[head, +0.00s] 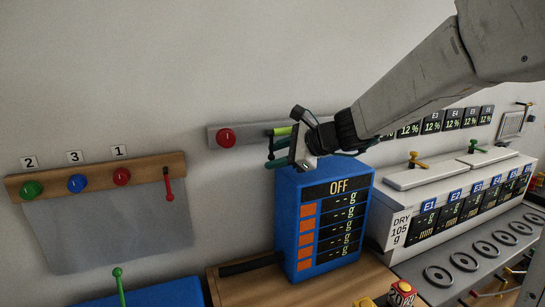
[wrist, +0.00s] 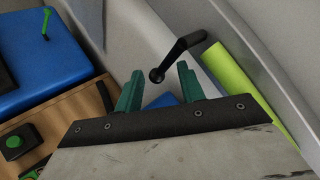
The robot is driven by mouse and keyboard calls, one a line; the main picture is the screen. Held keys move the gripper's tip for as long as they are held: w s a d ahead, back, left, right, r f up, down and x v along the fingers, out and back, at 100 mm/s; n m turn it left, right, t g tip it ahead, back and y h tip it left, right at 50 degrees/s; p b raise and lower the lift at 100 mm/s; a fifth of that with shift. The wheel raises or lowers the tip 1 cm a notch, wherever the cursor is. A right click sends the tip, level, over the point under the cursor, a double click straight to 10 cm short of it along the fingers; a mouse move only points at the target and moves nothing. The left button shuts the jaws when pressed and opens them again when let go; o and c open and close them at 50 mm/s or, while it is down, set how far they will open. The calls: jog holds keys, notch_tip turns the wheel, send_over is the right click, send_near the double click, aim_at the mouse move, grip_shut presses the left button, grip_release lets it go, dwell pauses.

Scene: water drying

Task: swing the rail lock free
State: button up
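A black cranked lever (wrist: 183,52) with a round end, which looks like the rail lock, shows in the wrist view beside a grey rail (wrist: 235,30). Its round end appears between my gripper's two green fingertips (wrist: 160,70), with a visible gap on each side. I cannot tell whether it lies at fingertip depth. My gripper is open; in the head view it is at the rail's right part (head: 272,154), above the blue display box. The lever cannot be told apart from my wrist there. A lime green cylinder (wrist: 245,92) lies along the rail, right of the fingers.
The blue box (head: 288,216) reading OFF stands just below my gripper. A red knob (head: 226,137) is on the rail to the left. A wooden board (head: 95,177) with coloured knobs and a red lever (head: 168,184) hangs farther left. A white dryer unit (head: 412,180) stands right.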

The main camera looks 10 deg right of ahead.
jog(key=v, duration=0.6)
jog(key=shift+d, duration=0.1)
jog(key=shift+s, duration=0.15)
jog(key=s+f+n+g+h, duration=0.25)
jog(key=s+n, duration=0.45)
jog(key=s, duration=0.5)
jog(key=s+f+n+g+h, duration=0.2)
jog(key=s+f+n+g, duration=0.2)
jog(key=s+n, duration=0.6)
jog(key=s+d+f+n+g+h, duration=0.1)
jog(key=s+d+h, duration=0.3)
jog(key=s, duration=0.5)
jog(key=shift+d+f+n, duration=0.6)
jog(key=shift+d+f, duration=0.05)
jog(key=shift+f, duration=0.2)
